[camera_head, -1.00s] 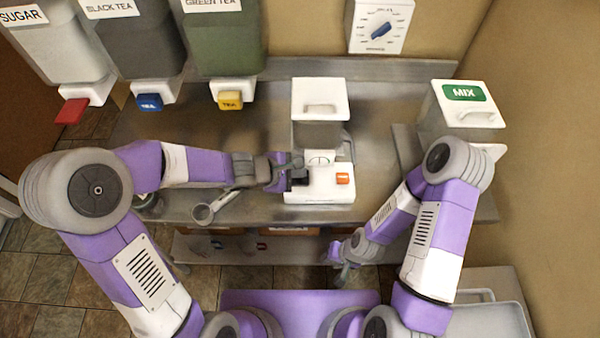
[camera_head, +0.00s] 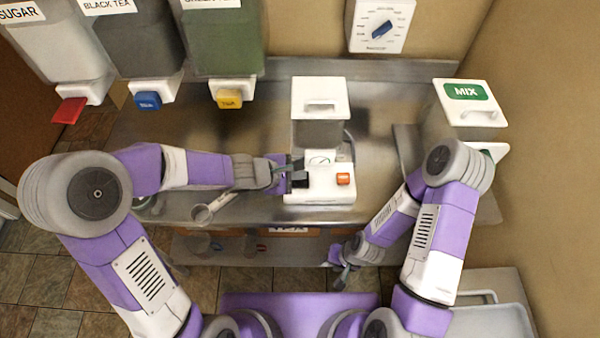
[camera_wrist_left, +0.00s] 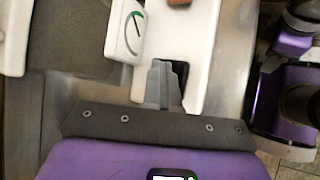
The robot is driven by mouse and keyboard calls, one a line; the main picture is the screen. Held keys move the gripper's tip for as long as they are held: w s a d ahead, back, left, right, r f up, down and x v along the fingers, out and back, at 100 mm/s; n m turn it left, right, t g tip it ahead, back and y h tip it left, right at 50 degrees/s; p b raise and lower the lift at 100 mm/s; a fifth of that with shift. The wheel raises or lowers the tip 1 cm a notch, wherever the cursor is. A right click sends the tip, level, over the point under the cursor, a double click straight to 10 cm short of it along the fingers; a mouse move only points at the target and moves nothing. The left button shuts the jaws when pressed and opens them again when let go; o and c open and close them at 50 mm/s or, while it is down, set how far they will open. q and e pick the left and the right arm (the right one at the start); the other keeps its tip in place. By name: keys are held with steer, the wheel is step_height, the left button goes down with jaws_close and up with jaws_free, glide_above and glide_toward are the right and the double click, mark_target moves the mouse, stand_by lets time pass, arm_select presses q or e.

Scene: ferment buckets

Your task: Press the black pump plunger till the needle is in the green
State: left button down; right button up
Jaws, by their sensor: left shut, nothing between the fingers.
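A white machine (camera_head: 325,190) stands on the metal counter, with a black pump plunger (camera_head: 301,180) at its left and an orange button (camera_head: 343,179) at its right. My left gripper (camera_head: 293,166) is shut and empty, with its fingertips right by the plunger. In the left wrist view the shut fingers (camera_wrist_left: 160,70) partly cover the black plunger (camera_wrist_left: 181,72); I cannot tell whether they touch it. The gauge (camera_wrist_left: 133,32) shows a green arc and a thin dark needle; the needle's exact reading is too small to tell. My right gripper (camera_head: 342,276) hangs low before the counter, its jaws unclear.
Sugar, black tea and green tea dispensers with red (camera_head: 69,110), blue (camera_head: 148,101) and yellow (camera_head: 229,99) taps hang at the left. A MIX container (camera_head: 468,102) stands at the right. A ring-ended handled tool (camera_head: 203,214) lies by the counter's front edge, below my left arm.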

arm_select(q)
steer(key=shift+f, duration=0.25)
steer(key=shift+r, duration=0.1)
steer(key=shift+r+p, duration=1.7)
steer(key=shift+r, duration=0.25)
step_height(320, 180, up, 5)
steer(key=p, duration=0.4)
steer(key=shift+p, duration=0.3)
